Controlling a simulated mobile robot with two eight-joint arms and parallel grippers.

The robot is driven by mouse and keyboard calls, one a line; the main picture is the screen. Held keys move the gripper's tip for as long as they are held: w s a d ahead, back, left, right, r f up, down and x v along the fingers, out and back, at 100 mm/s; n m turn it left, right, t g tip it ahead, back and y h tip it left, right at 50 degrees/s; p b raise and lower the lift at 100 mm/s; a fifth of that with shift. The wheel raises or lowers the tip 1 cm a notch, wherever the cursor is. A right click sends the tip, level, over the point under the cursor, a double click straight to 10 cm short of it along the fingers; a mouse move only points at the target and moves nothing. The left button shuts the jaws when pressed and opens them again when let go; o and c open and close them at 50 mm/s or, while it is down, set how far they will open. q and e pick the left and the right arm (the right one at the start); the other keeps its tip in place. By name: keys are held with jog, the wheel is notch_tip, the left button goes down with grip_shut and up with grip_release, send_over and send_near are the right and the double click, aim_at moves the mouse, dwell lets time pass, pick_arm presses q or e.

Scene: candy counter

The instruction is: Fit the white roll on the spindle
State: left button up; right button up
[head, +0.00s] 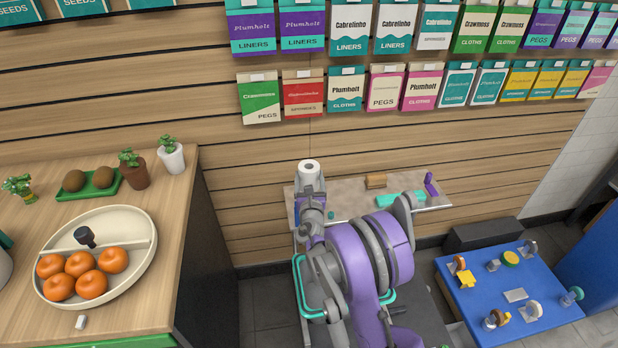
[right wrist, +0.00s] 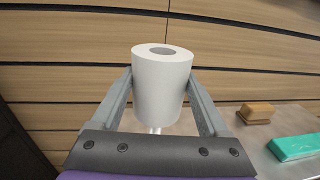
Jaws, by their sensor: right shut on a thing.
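The white roll (head: 309,170) is upright between the fingers of my right gripper (head: 309,181), above the back counter. In the right wrist view the white roll (right wrist: 161,88) fills the space between the two fingertips of my right gripper (right wrist: 160,82), which is shut on it. The roll's dark core opening faces up. A short pale, shiny upright piece, which looks like the spindle (right wrist: 157,130), shows just under the roll. I cannot tell whether it goes up into the core. My left gripper is not in view.
The narrow counter (head: 350,197) holds a tan block (head: 376,181), a teal block (head: 400,198) and a purple item (head: 430,184). A slatted wall stands close behind. A wooden counter with fruit is at left, a blue table (head: 515,295) at right.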

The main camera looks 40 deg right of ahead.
jog(key=shift+f+b, duration=0.9)
jog(key=shift+f, duration=0.65)
jog(key=shift+r, duration=0.25)
jog(key=shift+r+p, duration=1.05)
jog(key=shift+r, duration=0.5)
jog(key=shift+f+b, duration=1.1)
jog(key=shift+f, duration=0.65)
jog(key=o, duration=1.3)
jog(key=v, duration=1)
jog(key=shift+s+a, duration=0.25)
jog(key=shift+s, duration=0.05)
